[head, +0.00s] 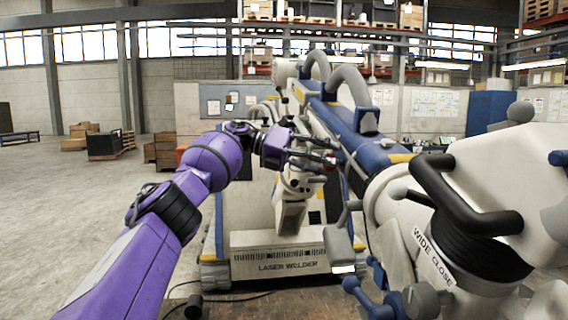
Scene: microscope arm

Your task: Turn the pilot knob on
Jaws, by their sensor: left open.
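The laser welder's microscope arm (365,140), blue, white and grey, slants across the middle toward the large white head (515,180) at right. My left gripper (322,154) is open at the end of the purple arm, in front of the microscope arm's lower left side. A small red part (329,163) shows at its fingertips; I cannot tell whether it is a knob or whether they touch it. A grey knob (422,301) sits under the "WIDE CLOSE" label, with a blue knob (351,284) to its left. No label shows which is the pilot knob. My right gripper is not in view.
The white cabinet marked "LASER WELDER" (290,265) stands below and behind my left gripper. The floor (70,210) at left is open, with wooden crates (105,146) far back.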

